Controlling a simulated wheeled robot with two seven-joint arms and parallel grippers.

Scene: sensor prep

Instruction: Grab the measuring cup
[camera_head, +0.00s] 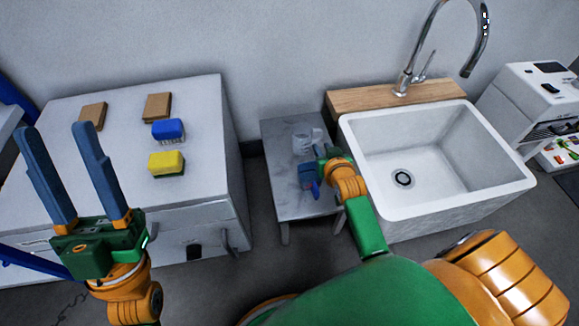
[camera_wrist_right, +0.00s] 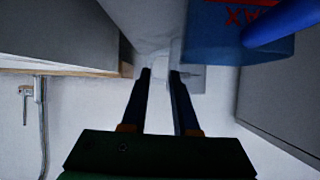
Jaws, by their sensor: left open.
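A pale, clear-looking measuring cup (camera_head: 301,143) stands on the small grey table (camera_head: 284,128) in the head view. My right gripper (camera_head: 322,152) is just to the right of the cup; its fingers are small and partly hidden there. In the right wrist view, my right gripper (camera_wrist_right: 160,72) has its two fingers apart, with no object clearly held between them. A pale shape just beyond the right fingertip may be the cup, but I cannot tell. My left gripper (camera_head: 58,128) is open and empty, raised in front of the white cabinet.
A blue container (camera_head: 306,173) stands on the grey table near my right gripper; it shows large in the right wrist view (camera_wrist_right: 225,40). A white sink (camera_head: 430,150) is right of the table. Sponges (camera_head: 166,163) and brown blocks (camera_head: 157,106) lie on the white cabinet (camera_head: 205,120).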

